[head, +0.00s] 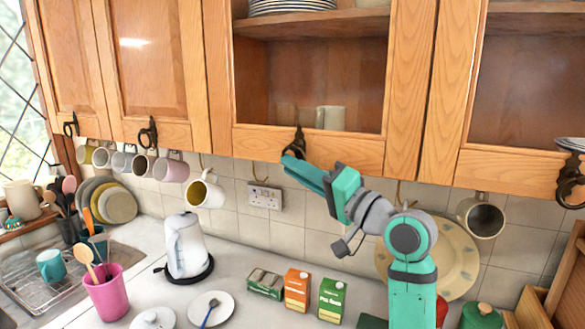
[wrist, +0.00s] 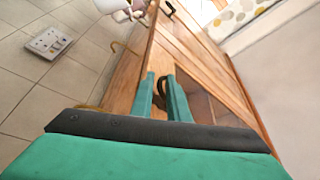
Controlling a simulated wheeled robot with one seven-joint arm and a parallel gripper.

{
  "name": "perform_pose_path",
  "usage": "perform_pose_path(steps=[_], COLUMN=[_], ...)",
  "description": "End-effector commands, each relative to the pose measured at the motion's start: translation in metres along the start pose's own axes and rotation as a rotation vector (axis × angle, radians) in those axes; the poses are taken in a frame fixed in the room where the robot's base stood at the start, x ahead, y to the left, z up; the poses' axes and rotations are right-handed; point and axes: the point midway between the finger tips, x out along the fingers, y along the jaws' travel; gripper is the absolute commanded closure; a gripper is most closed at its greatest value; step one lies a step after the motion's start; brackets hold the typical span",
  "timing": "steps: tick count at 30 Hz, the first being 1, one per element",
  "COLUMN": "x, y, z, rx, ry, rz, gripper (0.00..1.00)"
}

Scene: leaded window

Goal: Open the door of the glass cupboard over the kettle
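The glass cupboard door (head: 345,148) has a wooden frame and looks shut, flush with the doors beside it. Its dark ring handle (head: 298,142) hangs at the lower edge, left of the middle. The white kettle (head: 187,247) stands on the counter, below and left of it. My gripper (head: 288,163) is at the handle, its fingertips at the handle's lower part. In the wrist view my gripper (wrist: 161,78) is open, with the dark handle (wrist: 162,88) between its two fingers and a gap showing. Whether a finger touches the handle I cannot tell.
Mugs (head: 171,168) hang from hooks under the cupboards, one mug (head: 205,190) close left of my gripper. A wall socket (head: 265,196) is below. Cartons (head: 297,290) stand on the counter. A large plate (head: 452,262) leans behind my arm.

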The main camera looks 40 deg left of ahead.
Motion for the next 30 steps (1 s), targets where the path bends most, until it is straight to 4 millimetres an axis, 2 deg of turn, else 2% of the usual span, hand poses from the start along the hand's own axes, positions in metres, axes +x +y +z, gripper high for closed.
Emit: perform_pose_path(steps=[12, 14, 30], x=[0.0108, 0.0113, 0.0101], y=[-0.0006, -0.0008, -0.0001], z=[0.0024, 0.0028, 0.0034], rx=[0.000, 0.001, 0.001], ry=[-0.004, -0.005, -0.008], rz=[-0.002, -0.003, -0.001], gripper=[0.85, 1.00, 1.00])
